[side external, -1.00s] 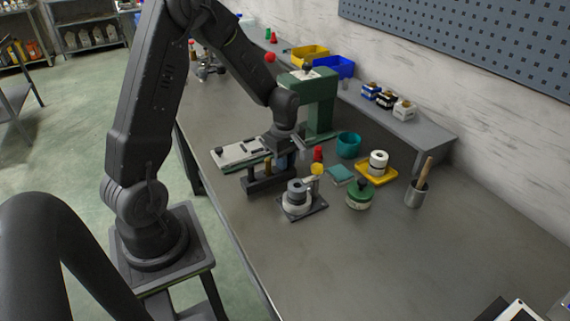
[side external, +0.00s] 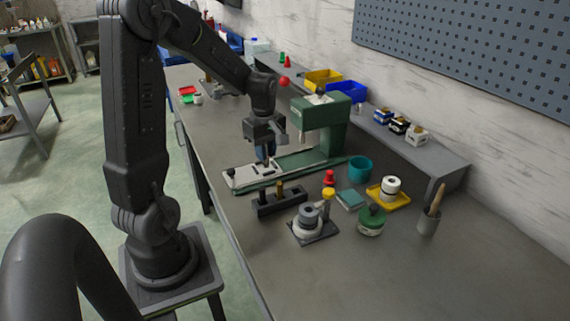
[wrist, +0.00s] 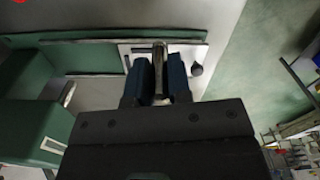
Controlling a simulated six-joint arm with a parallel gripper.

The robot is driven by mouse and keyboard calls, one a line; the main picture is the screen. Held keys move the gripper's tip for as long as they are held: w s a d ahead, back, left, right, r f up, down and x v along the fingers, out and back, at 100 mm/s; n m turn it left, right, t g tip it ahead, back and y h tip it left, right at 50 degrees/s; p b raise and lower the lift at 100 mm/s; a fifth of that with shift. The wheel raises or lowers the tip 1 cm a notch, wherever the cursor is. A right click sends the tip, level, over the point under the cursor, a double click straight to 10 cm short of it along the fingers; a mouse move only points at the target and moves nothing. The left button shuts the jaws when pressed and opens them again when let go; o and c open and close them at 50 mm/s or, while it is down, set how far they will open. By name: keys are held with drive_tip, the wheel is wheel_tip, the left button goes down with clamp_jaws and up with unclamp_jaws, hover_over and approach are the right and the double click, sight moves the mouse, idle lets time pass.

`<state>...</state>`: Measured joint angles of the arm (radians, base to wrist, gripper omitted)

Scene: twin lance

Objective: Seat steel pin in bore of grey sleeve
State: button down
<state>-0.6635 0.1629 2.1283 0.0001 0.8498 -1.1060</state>
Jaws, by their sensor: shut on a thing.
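My gripper (side external: 265,150) is shut on the steel pin, which points down over the pale plate of the green machine in the side view. In the wrist view, the steel pin (wrist: 156,65) shows as a bright rod between the blue fingers of my gripper (wrist: 157,78). Whether its tip touches the plate is unclear. The grey sleeve (side external: 308,211) stands upright in a pale round holder on a dark square base, in front and to the right of my gripper. The inside of its bore is too small to make out.
A dark block (side external: 283,201) with a brass-coloured post lies between my gripper and the sleeve. The green machine (side external: 325,122) rises close to the right. A yellow-topped post (side external: 328,194), a green round tin (side external: 371,219) and a teal cup (side external: 359,169) stand nearby.

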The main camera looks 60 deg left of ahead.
drive_tip(key=w+d+r+m, duration=0.3)
drive_tip(key=w+d+m, duration=1.25)
drive_tip(key=m, duration=0.75)
drive_tip(key=s+a+f+n, duration=0.2)
drive_tip(key=s+a+n, duration=0.3)
drive_tip(key=s+a, duration=0.35)
drive_tip(key=w+d+f, duration=0.4)
drive_tip(key=d, duration=0.1)
drive_tip(key=w+d+f, duration=0.2)
drive_tip(key=d, duration=0.1)
drive_tip(key=shift+w+f, duration=0.1)
drive_tip(key=shift+f, duration=2.05)
drive_tip(key=shift+f, duration=0.1)
drive_tip(key=c, duration=1.1)
unclamp_jaws()
drive_tip(key=shift+f, duration=0.1)
drive_tip(key=shift+o, duration=0.2)
